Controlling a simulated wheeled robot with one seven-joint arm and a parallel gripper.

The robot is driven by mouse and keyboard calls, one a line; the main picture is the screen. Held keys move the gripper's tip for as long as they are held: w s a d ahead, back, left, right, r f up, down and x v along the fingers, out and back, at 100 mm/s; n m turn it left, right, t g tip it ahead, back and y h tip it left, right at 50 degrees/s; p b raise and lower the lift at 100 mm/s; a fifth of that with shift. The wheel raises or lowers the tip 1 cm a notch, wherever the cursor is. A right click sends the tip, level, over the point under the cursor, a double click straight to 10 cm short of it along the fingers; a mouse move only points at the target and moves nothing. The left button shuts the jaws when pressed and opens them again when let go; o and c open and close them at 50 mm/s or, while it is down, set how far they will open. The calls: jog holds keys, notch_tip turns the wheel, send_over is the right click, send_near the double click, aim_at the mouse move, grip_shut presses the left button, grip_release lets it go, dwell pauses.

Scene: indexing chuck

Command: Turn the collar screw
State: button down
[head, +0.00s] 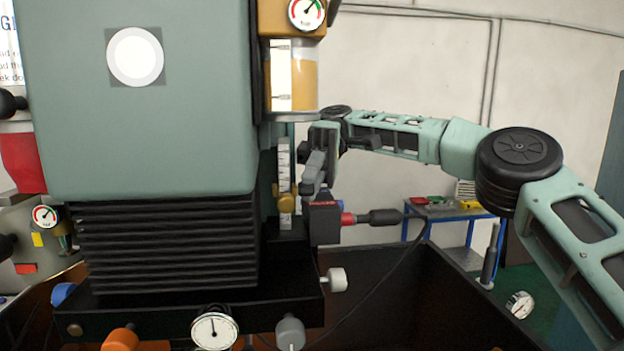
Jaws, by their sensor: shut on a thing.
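My gripper (312,186) is in the head view, right of the tall green machine housing, with its grey fingers pointing down. It is shut beside a brass-coloured collar (286,197) on an upright white scale (284,160). The collar screw is hidden behind the fingers, at the collar's right side, and I cannot see the grip itself. My arm reaches in from the right.
Just below my gripper is a dark block (323,224) with a red ring and a black handle (380,217) sticking out to the right. An amber-filled jar (303,85) hangs above. A dark tray wall (390,285) and a blue-framed bench (450,212) lie right.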

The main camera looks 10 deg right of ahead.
jog(key=c, duration=1.3)
grip_release()
jog(key=shift+s, duration=0.1)
